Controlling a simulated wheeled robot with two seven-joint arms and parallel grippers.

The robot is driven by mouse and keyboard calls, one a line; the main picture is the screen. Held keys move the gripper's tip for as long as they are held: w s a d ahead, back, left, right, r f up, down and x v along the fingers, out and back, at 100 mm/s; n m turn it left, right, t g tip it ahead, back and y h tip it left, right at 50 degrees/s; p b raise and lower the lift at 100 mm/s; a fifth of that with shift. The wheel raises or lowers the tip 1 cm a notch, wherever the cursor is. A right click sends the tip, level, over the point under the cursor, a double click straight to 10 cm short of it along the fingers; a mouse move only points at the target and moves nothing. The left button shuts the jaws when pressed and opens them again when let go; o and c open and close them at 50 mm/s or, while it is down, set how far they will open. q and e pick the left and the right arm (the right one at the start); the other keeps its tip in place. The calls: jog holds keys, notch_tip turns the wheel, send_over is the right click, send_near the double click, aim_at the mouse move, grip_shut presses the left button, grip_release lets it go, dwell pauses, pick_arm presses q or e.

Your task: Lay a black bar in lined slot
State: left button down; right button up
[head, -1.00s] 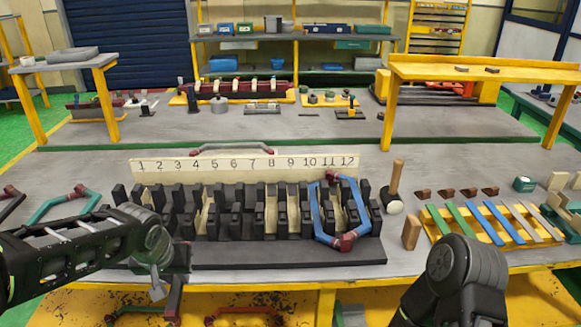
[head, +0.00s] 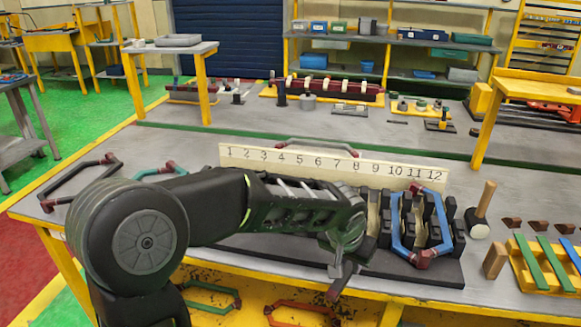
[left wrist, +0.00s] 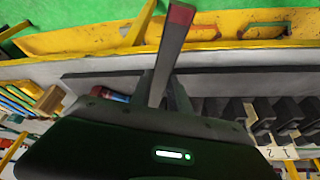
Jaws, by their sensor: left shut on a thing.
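My left gripper (head: 346,238) is shut on a dark bar (head: 343,276) with a dark red end, which hangs toward the front edge of the table. In the left wrist view the bar (left wrist: 171,58) sticks out from between the fingers of the gripper (left wrist: 165,97). The black slotted stator block (head: 440,270) lies below and behind the gripper. A cream-lined slot (head: 373,217) shows just right of the gripper. My left arm hides most of the lower-numbered slots. I cannot see the bar's other end. My right gripper is not in view.
A blue coil (head: 395,225) with dark red corners sits at the block's right end. A numbered strip (head: 330,164) stands behind it. A mallet (head: 481,215), a wooden block (head: 495,262) and a yellow rack (head: 525,265) lie right. A black coil (head: 78,178) lies far left.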

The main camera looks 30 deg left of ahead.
pick_arm(q)
jog(key=shift+f+b, duration=0.4)
jog(key=shift+f, duration=0.05)
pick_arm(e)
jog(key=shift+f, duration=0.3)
